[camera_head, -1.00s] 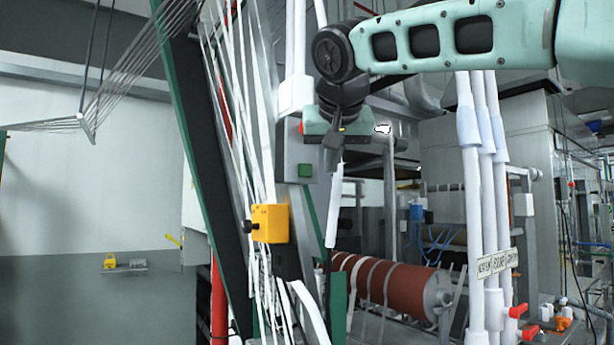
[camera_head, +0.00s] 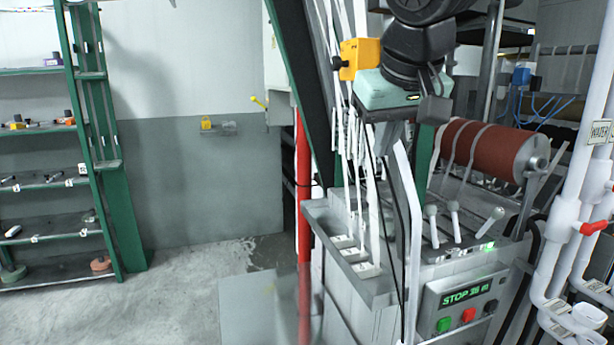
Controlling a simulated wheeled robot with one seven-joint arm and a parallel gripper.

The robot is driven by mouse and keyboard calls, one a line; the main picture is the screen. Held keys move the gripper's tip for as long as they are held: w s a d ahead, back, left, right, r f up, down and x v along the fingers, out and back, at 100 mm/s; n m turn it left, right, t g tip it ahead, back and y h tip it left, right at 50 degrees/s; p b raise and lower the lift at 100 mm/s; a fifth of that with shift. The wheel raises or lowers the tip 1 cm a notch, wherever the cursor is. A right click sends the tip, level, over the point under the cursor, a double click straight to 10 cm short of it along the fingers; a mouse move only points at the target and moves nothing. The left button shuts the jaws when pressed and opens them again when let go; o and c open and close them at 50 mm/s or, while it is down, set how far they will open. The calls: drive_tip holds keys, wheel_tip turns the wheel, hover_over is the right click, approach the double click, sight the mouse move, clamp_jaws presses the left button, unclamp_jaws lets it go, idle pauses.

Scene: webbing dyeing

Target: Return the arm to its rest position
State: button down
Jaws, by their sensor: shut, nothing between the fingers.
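My gripper (camera_head: 434,108) hangs from the black wrist at the upper right of the head view, with its teal housing beside it. Its dark fingers are small and close together, shut with nothing held. It is in front of the webbing machine, right of the yellow box (camera_head: 361,59) and left of the red-brown roller (camera_head: 487,150). The upper part of my arm runs out of the top of the picture.
White webbing strands and the machine's control panel (camera_head: 462,297), reading STOP, lie below my gripper. White pipes with a red valve handle (camera_head: 593,228) stand at right. A green shelf rack (camera_head: 107,165) stands at left. Open floor (camera_head: 190,290) lies between rack and machine.

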drive_tip(key=s+d+f+n+g+b, duration=0.1)
drive_tip(key=s+f+n+g+b, duration=0.1)
drive_tip(key=s+f, duration=1)
drive_tip(key=s+d+f+n+g+b, duration=0.1)
drive_tip(key=s+f+n+g+b, duration=0.1)
drive_tip(key=s+f, duration=1)
wheel_tip(320, 180, down, 6)
drive_tip(key=shift+d+f+n+g+b, duration=0.35)
drive_tip(key=shift+g+b, duration=0.25)
drive_tip(key=shift+g, duration=0.5)
drive_tip(key=shift+d+r, duration=0.1)
drive_tip(key=shift+d, duration=0.05)
